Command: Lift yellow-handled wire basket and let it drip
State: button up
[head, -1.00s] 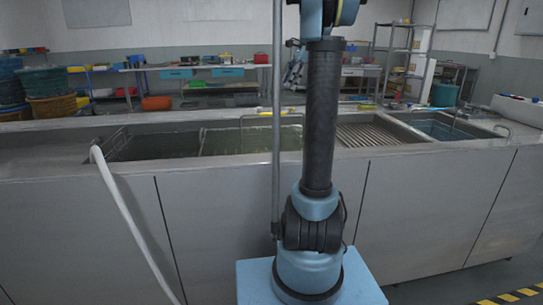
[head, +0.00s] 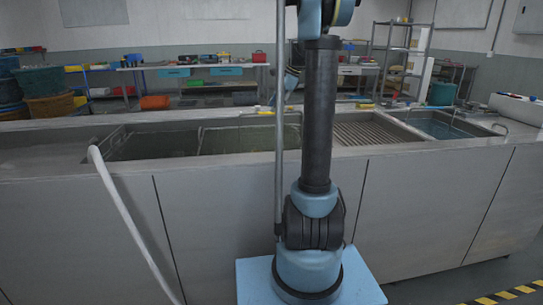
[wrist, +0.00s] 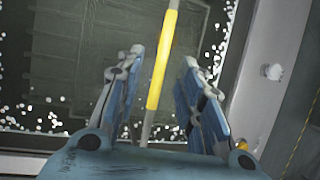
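The basket's yellow handle (wrist: 162,62) runs between the two fingers of my gripper (wrist: 163,85) in the wrist view. The gripper is open, with a gap on each side of the handle. The grey rod of the handle continues toward the palm. Below it is dark liquid with a mesh-like basket shape (wrist: 75,50) and white bubbles along its edges. In the head view the yellow handle (head: 266,112) lies over the middle tank (head: 235,142). My arm hides part of that tank, and the fingertips are not clear there.
A left tank (head: 155,146), a slatted drain section (head: 375,132) and a blue-water tank (head: 435,128) share the long steel counter (head: 90,205). A pale hose (head: 120,215) hangs over its front at left. Shelves and benches stand far behind.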

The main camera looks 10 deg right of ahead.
aim_at(259, 113)
jog(key=x, duration=0.3)
jog(key=shift+w+a+f, duration=0.1)
jog(key=shift+f, duration=0.2)
jog(key=shift+a+f, duration=0.15)
jog(key=shift+f, duration=0.3)
jog(key=shift+f, duration=0.25)
jog(key=shift+c, duration=0.4)
grip_shut()
